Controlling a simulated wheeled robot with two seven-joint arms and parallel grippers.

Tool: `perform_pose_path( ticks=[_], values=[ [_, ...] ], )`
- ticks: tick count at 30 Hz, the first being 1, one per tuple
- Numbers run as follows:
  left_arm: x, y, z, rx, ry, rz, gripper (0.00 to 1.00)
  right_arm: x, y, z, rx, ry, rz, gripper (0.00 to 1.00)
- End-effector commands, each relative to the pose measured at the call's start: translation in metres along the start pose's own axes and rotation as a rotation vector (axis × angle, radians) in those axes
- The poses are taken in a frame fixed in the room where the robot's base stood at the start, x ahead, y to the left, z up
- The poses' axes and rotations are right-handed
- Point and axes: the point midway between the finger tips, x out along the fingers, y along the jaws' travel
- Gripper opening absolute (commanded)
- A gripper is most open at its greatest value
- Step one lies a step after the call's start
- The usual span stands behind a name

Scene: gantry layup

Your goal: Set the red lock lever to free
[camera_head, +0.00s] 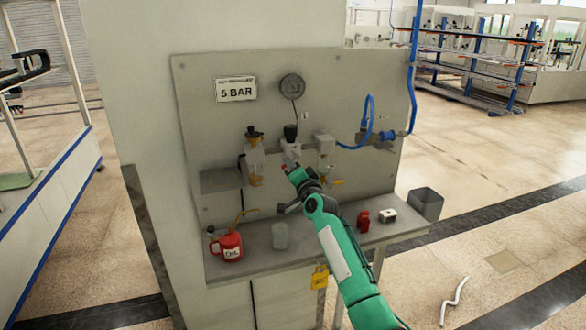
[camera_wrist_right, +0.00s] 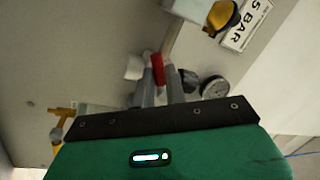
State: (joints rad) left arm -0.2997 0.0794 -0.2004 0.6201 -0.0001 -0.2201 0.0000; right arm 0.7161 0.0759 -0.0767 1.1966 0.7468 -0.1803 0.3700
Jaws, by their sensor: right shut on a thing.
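The red lock lever (camera_wrist_right: 158,68) shows in the right wrist view between the grey fingers of my right gripper (camera_wrist_right: 160,82). The gripper is shut on it. In the head view my right gripper (camera_head: 292,172) is at the middle of the grey panel, just below the valve unit with the black knob (camera_head: 290,134). There the lever is mostly hidden by the gripper, and its exact position is hard to tell. My left gripper is not in view.
The panel carries a gauge (camera_head: 291,86), a 5 BAR sign (camera_head: 236,89), filter bowls (camera_head: 326,152) and a blue hose (camera_head: 368,122). The shelf below holds a red oil can (camera_head: 226,247), a clear jar (camera_head: 280,236), a red item (camera_head: 363,221) and a white box (camera_head: 387,216). A grey bin (camera_head: 427,204) stands right.

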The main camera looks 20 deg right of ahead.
Motion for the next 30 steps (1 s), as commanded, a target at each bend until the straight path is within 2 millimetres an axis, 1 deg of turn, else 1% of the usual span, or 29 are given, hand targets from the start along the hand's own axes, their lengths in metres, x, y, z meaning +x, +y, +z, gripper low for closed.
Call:
perform_pose_path(
  ticks=[6, 15, 21, 30],
  values=[
    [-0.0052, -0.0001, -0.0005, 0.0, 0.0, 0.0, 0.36, 0.0014, -0.0061, 0.0004, 0.177, 0.04, 0.002, 0.0],
    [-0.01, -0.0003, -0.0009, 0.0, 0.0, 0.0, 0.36, 0.0023, -0.0102, -0.0009, 0.332, 0.075, 0.003, 0.0],
    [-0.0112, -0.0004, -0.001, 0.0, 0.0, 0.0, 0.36, 0.0026, -0.0113, -0.0013, 0.379, 0.086, 0.003, 0.0],
    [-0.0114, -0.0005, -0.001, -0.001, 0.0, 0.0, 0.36, 0.0026, -0.0112, -0.0018, 0.391, 0.09, 0.003, 0.0]
  ],
)
